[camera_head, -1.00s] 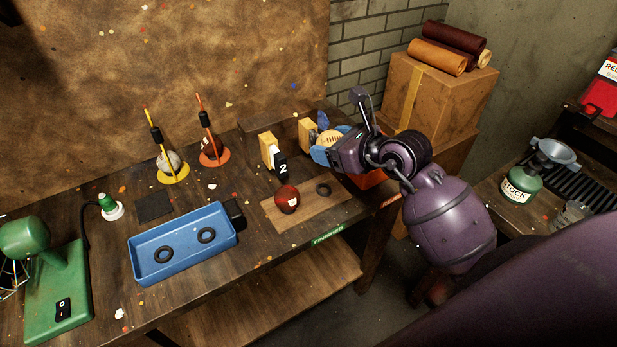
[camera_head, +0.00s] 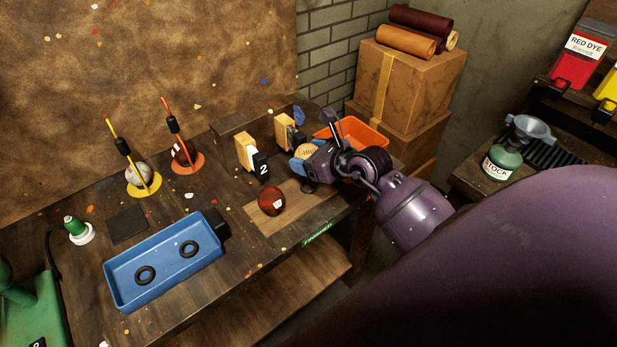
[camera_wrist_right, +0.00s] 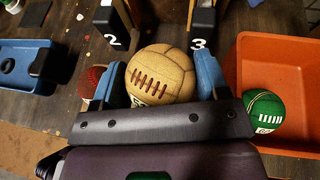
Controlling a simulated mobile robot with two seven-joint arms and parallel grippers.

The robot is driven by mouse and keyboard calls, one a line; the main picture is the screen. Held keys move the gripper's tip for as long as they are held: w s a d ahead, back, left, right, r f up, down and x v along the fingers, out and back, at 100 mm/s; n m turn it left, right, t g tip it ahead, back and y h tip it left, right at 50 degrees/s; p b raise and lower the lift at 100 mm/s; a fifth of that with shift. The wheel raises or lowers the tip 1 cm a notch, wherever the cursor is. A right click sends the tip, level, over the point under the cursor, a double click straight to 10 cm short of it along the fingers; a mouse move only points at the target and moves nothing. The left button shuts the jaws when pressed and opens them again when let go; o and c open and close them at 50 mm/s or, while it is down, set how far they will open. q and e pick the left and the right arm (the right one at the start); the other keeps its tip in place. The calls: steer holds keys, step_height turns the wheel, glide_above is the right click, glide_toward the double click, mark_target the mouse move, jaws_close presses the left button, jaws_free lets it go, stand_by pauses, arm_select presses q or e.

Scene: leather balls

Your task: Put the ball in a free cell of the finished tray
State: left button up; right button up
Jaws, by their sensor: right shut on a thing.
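My right gripper (camera_head: 304,158) is shut on a tan laced leather ball (camera_wrist_right: 160,72). In the right wrist view its two blue fingers sit on either side of the ball. It holds the ball near the numbered blocks, between the wooden board (camera_head: 285,222) and the orange bin (camera_head: 352,124). The blue tray (camera_head: 119,292) at left holds two black rings (camera_head: 146,275) and no ball. A dark red ball (camera_head: 271,201) sits on the wooden board, with a black ring (camera_head: 308,187) beside it, partly hidden. Which one is the finished tray is not readable. My left gripper is not in view.
Blocks marked 2 (camera_head: 252,158) and 3 (camera_wrist_right: 201,25) stand behind the held ball. A green ball (camera_wrist_right: 264,112) lies in the orange bin. Stands with yellow (camera_head: 143,187) and orange (camera_head: 187,164) bases hold balls at the back.

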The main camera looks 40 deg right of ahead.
steer(key=shift+f+b, duration=0.45)
steer(key=shift+f, duration=3.05)
steer(key=shift+f, duration=0.1)
steer(key=o, duration=1)
